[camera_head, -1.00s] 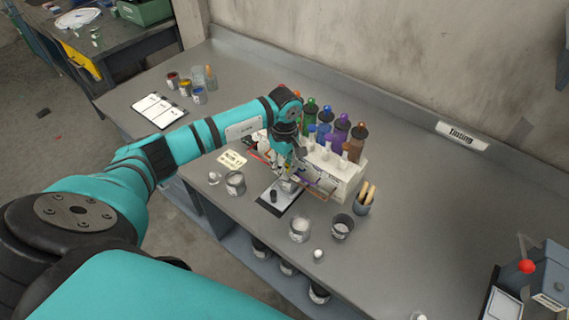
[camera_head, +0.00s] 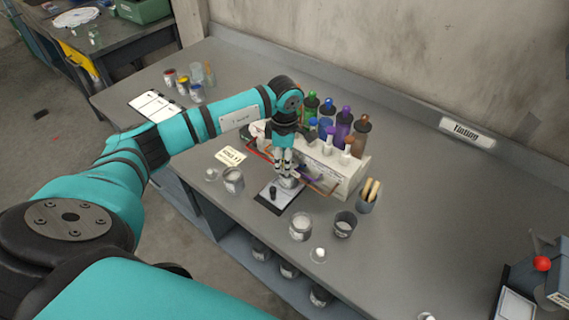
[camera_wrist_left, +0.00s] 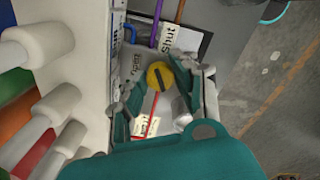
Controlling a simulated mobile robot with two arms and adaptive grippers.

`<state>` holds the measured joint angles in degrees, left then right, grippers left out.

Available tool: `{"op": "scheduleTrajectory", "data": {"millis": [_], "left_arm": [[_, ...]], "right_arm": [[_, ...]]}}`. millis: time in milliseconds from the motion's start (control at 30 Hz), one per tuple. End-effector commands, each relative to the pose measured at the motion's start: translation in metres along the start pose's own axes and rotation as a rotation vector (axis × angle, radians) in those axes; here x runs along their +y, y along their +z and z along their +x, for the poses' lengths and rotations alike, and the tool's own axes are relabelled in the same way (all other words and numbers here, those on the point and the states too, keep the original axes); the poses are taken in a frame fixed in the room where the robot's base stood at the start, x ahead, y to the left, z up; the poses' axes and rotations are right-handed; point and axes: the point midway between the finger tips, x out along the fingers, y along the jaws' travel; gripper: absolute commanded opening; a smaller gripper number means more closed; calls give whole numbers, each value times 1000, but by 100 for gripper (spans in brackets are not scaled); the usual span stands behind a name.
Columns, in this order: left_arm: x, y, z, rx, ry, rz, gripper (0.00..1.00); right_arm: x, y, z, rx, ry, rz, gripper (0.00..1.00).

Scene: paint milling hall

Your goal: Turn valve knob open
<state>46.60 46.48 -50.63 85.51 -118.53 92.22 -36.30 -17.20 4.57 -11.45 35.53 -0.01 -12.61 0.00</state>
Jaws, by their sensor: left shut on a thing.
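The valve knob (camera_wrist_left: 159,76) is yellow with a dark slot and sits between the fingers of my left gripper (camera_wrist_left: 158,84) in the left wrist view. The gripper is shut on it. A red pointer (camera_wrist_left: 153,104) runs from the knob toward a pale label (camera_wrist_left: 146,126) whose text I cannot read. A label reading "Shut" (camera_wrist_left: 168,38) lies on the other side of the knob. In the head view my left gripper (camera_head: 284,166) points down at the small valve fixture beside the bottle rack, and the knob is hidden there. My right gripper is not in view.
A white rack (camera_head: 345,184) with several coloured bottles stands close beside the gripper. Metal cans (camera_head: 301,229) and a cup with wooden sticks (camera_head: 368,197) stand nearby on the grey bench. The bench's right part (camera_head: 430,220) is mostly clear.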

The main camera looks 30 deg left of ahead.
Motion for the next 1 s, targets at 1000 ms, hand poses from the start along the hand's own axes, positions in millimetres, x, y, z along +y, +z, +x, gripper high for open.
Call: {"op": "scheduleTrajectory", "data": {"millis": [1000], "left_arm": [[1,0,0,-1,3,-905,0]], "right_arm": [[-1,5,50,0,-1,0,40]]}}
